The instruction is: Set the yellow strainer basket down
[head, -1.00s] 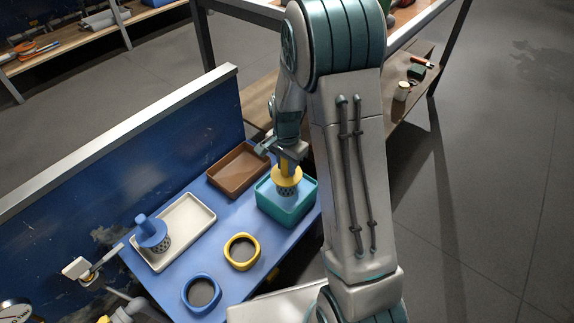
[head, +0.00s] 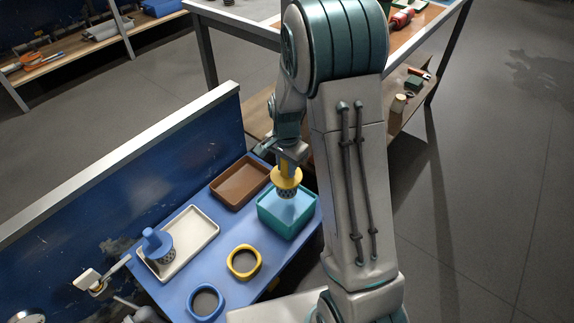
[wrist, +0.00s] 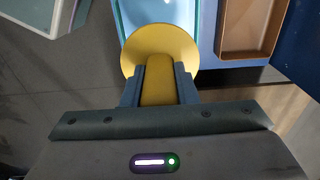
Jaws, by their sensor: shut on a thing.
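The yellow strainer basket (head: 286,182) has a yellow collar and a dark perforated lower part. My gripper (wrist: 158,82) is shut on its yellow handle, which also shows in the wrist view with the round collar (wrist: 160,45) beyond the fingers. In the head view the basket hangs upright over the far part of the teal bin (head: 266,213). I cannot tell how far it is above the bin's contents. A blue strainer basket (head: 157,243) stands in a cream tray (head: 207,220). A yellow ring holder (head: 256,262) and a blue ring holder (head: 190,311) are on the blue bench.
A brown tray (head: 232,203) lies beside the teal bin and also shows in the wrist view (wrist: 232,56). A blue wall panel (head: 120,195) bounds the bench's left side. A valve with a white handle (head: 88,280) is at lower left.

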